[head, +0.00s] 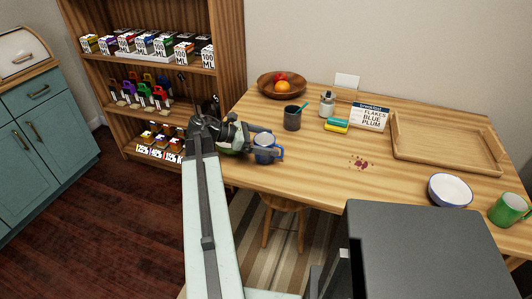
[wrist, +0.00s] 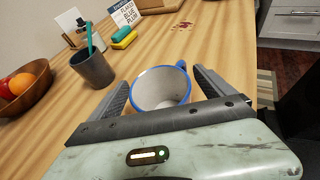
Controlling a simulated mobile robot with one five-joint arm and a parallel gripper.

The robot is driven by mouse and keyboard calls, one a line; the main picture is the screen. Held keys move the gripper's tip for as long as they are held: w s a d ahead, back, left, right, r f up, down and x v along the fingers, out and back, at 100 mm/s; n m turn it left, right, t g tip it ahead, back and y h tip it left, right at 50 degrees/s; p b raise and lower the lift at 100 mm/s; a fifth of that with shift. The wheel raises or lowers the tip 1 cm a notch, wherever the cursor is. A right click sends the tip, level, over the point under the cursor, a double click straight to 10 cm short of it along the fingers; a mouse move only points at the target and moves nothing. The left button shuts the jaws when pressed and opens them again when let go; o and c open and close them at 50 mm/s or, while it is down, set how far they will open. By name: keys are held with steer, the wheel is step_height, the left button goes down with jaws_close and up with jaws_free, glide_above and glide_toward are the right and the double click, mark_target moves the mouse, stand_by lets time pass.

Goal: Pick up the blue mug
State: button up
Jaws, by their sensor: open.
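The blue mug (head: 265,150) stands upright near the table's left front edge, with its handle toward the right in the head view. In the wrist view the mug (wrist: 160,92) shows a white inside and a blue rim, with the handle at the far right of the rim. My gripper (head: 268,142) is open at the mug. In the wrist view its two fingers (wrist: 162,88) lie on either side of the mug. I cannot tell whether either finger touches it. The mug's lower part is partly hidden by the gripper body in the wrist view.
A dark cup (head: 292,119) with a teal stick stands just behind the mug. A fruit bowl (head: 262,89), a box (head: 370,117), a sponge (head: 336,126) and a wooden tray (head: 398,155) are further back. A white bowl (head: 450,190) and green mug (head: 509,209) stand right.

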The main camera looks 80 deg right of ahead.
steer(key=c, duration=1.8)
steer(key=shift+o, duration=0.2)
steer(key=shift+r, duration=0.15)
step_height(320, 180, up, 10)
steer(key=p, duration=1)
